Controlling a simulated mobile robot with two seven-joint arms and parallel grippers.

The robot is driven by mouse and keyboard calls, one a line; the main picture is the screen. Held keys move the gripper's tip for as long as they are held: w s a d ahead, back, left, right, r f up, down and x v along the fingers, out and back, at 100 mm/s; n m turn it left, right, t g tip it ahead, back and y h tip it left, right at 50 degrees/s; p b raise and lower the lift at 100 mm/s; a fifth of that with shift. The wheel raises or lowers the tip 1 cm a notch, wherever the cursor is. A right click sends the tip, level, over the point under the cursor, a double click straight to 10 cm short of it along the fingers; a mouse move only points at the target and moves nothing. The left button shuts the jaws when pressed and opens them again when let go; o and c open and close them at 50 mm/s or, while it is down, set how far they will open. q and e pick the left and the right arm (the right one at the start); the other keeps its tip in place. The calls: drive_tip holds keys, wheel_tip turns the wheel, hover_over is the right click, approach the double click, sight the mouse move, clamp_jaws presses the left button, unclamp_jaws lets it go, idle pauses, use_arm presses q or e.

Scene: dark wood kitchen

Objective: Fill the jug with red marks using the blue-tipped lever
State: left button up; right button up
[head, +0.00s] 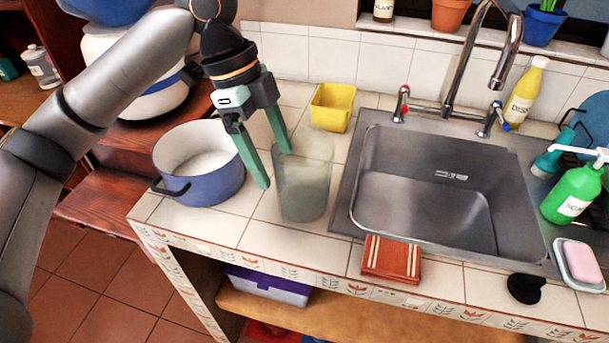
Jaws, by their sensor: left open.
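A translucent, greyish jug (303,192) stands upright on the tiled counter, left of the sink. I cannot make out red marks or a handle on it. My left gripper (274,168) is open and points down at the jug's left side, one finger overlapping its rim in the picture. I cannot tell whether they touch. The blue-tipped lever (496,113) is on the right of the tap (478,60), behind the sink. The red-tipped lever (403,100) is on the left. No water shows from the spout. My right gripper is not in view.
A blue pot (205,180) stands left of the jug, a yellow container (332,108) behind it. The sink (445,190) is empty. Yellow (527,95) and green (572,193) bottles stand on the right.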

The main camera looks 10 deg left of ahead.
sight(283, 185)
use_arm(q)
drive_tip(key=x, duration=0.4)
drive_tip(key=shift+s+f, duration=0.25)
drive_tip(key=shift+f, duration=0.15)
drive_tip(key=shift+b+x, duration=0.6)
drive_tip(key=shift+x, duration=2.4)
drive_tip(key=shift+d, duration=0.15)
drive_tip(key=shift+c, duration=0.3)
drive_tip(key=shift+r, duration=0.1)
clamp_jaws()
